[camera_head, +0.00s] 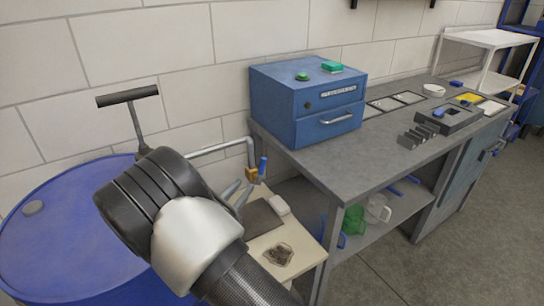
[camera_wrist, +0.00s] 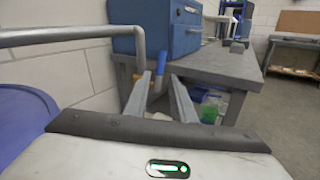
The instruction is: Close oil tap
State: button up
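The oil tap has a brass body (camera_head: 252,174) at the end of a grey pipe (camera_head: 222,147) and an upright blue handle (camera_head: 263,166). In the wrist view the blue handle (camera_wrist: 161,62) shows in line with the gap between my fingers, just past their tips. My gripper (camera_wrist: 160,82) is open, with nothing between its fingers that I can make out as held. In the head view the fingers (camera_head: 238,190) are just left of and below the tap, partly hidden by my arm. I cannot tell whether they touch the handle.
A blue drum (camera_head: 45,245) with a hand pump (camera_head: 128,97) stands at left. A small table (camera_head: 302,246) with a dark stain is below the tap. A grey workbench (camera_head: 350,160) with a blue drawer box (camera_head: 305,100) is close on the right. A brick wall is behind.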

aim_at(261, 171)
jog(key=b+x, duration=0.1)
jog(key=x, duration=1.5)
jog(key=shift+w+d, duration=0.25)
jog(key=shift+c, duration=0.2)
grip_shut()
